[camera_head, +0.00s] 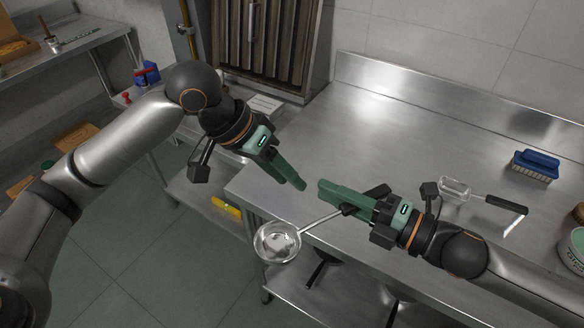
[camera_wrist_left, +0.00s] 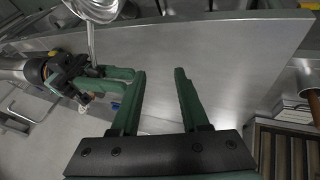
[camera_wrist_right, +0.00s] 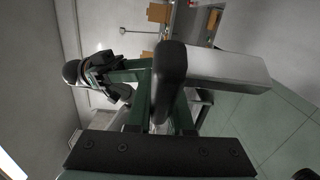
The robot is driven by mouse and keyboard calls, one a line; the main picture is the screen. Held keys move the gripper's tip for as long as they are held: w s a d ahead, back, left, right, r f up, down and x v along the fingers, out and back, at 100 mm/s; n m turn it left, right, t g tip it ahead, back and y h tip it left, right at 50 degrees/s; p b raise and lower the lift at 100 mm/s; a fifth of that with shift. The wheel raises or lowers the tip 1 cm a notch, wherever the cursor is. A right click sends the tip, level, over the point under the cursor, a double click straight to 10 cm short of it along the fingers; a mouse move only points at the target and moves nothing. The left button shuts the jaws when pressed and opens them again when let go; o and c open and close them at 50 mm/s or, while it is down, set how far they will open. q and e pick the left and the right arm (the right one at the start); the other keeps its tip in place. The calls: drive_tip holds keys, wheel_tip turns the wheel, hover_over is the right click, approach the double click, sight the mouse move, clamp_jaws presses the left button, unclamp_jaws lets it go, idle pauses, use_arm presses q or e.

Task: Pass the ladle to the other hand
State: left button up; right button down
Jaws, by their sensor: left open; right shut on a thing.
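The ladle's steel bowl (camera_head: 278,242) hangs just past the table's front-left corner, its thin stem (camera_head: 322,220) running up to the right gripper. My right gripper (camera_head: 324,190) is shut on the ladle's black handle, which shows large between the fingers in the right wrist view (camera_wrist_right: 170,75). My left gripper (camera_head: 300,184) is open and empty. Its fingertips are close to the right gripper's fingertips, slightly left of them. In the left wrist view, nothing lies between the left fingers (camera_wrist_left: 160,72); the ladle bowl (camera_wrist_left: 97,8) shows at the top, near the right gripper (camera_wrist_left: 112,76).
The steel table (camera_head: 390,120) is mostly clear at the back. A blue brush (camera_head: 535,165), a black-handled tool (camera_head: 507,203) and a tub (camera_head: 575,250) are at the right. A dark slatted unit (camera_head: 265,40) stands behind. A yellow item (camera_head: 226,207) is on a lower shelf.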

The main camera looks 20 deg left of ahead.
sight(324, 219)
use_arm(q)
drive_tip(key=s+d+r+m+g, duration=0.1)
drive_tip(key=s+d+r+m, duration=0.35)
drive_tip(key=s+r, duration=0.35)
drive_tip(key=shift+m+y, duration=0.35)
drive_tip(key=shift+y, duration=0.05)
drive_tip(key=x, duration=0.7)
drive_tip(key=w+x, duration=0.1)
drive_tip(key=x, duration=0.2)
drive_tip(key=shift+f, duration=0.3)
drive_tip(key=shift+c, duration=0.3)
clamp_jaws()
use_arm(e)
drive_tip(key=c, duration=0.7)
unclamp_jaws()
drive_tip(key=shift+c, duration=0.2)
